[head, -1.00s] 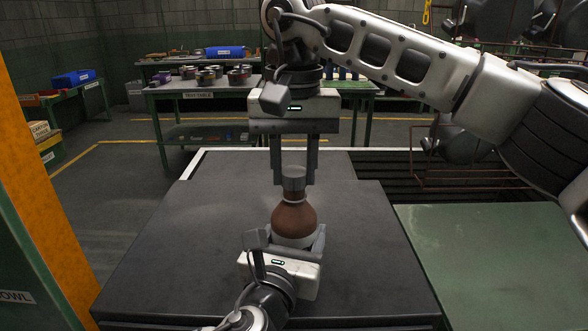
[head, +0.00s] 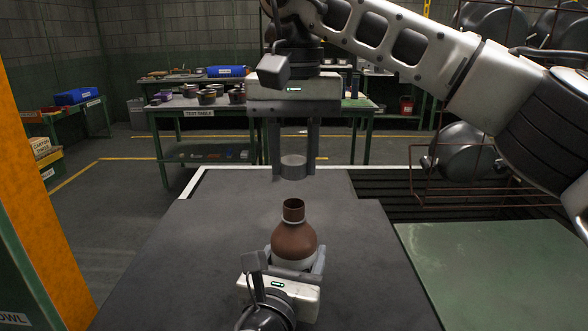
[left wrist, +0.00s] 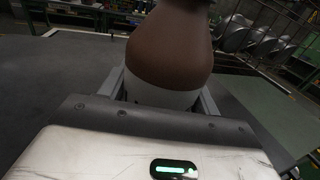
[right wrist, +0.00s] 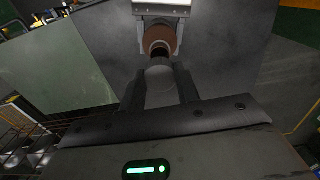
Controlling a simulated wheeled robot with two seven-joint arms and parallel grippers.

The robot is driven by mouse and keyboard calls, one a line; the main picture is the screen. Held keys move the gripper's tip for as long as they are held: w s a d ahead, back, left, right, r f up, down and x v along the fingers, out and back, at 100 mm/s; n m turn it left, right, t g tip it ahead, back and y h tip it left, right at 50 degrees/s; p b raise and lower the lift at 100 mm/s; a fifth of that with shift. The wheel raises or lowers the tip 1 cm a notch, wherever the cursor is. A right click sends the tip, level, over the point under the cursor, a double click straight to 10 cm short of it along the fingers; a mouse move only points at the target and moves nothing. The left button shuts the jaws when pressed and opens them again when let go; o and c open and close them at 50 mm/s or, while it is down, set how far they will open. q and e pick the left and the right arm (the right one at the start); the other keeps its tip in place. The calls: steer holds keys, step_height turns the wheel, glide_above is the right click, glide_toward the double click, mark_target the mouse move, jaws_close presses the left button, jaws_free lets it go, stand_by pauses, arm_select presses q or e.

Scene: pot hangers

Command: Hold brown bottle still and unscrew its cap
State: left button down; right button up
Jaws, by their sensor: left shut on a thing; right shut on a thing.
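The brown bottle (head: 294,240) stands upright on the dark table top, with a pale band round its lower part and its neck open. My left gripper (head: 296,268) is shut on its lower body from the near side; the left wrist view shows the bottle (left wrist: 170,45) between the fingers. The grey cap (head: 293,166) is off the bottle, held between the fingertips of my right gripper (head: 292,172) above the neck, with a clear gap. In the right wrist view the cap (right wrist: 159,85) sits between the fingers, and the bottle's open mouth (right wrist: 160,50) lies beyond it.
The dark table top (head: 200,260) is bare around the bottle. A green surface (head: 480,265) lies to the right, with a wire rack and dark pots (head: 460,150) behind it. A test table (head: 200,112) with several cans stands at the back.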

arm_select(q)
steer(key=shift+c, duration=1.3)
jaws_free()
